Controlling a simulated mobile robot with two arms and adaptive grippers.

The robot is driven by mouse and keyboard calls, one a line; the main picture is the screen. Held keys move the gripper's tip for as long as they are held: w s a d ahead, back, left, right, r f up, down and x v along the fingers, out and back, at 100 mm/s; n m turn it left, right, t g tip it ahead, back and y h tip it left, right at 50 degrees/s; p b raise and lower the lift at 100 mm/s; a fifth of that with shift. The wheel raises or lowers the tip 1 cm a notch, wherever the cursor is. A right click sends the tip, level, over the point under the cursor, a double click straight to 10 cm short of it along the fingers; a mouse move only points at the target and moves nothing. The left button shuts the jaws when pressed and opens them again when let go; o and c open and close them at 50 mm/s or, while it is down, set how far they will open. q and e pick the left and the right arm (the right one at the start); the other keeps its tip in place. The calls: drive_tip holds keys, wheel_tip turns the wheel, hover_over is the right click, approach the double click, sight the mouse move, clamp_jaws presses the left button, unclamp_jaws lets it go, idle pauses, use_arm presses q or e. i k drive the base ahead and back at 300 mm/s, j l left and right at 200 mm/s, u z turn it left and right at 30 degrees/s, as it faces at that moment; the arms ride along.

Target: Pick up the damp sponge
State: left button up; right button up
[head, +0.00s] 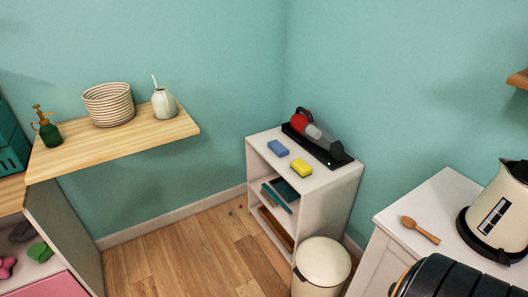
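A blue sponge (278,148) and a yellow sponge (301,168) lie a little apart on top of a small white shelf unit (326,184) in the corner. The blue one is farther left, and the yellow one is nearer the front. I cannot tell from their looks which is damp.
A red and grey handheld vacuum (316,133) lies on a black base behind the sponges. A cream bin (322,264) stands before the unit. A white cabinet at right bears a wooden spoon (420,230) and kettle (497,217). Wooden floor (190,260) is mostly clear.

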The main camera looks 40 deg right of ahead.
sight(301, 167)
drive_tip(key=i+j+z, duration=0.1)
drive_tip(key=i+z, duration=0.3)
drive_tip(key=i, duration=0.15)
drive_tip(key=i+j+z, duration=0.2)
drive_tip(key=i+z, duration=0.15)
drive_tip(key=i, duration=0.15)
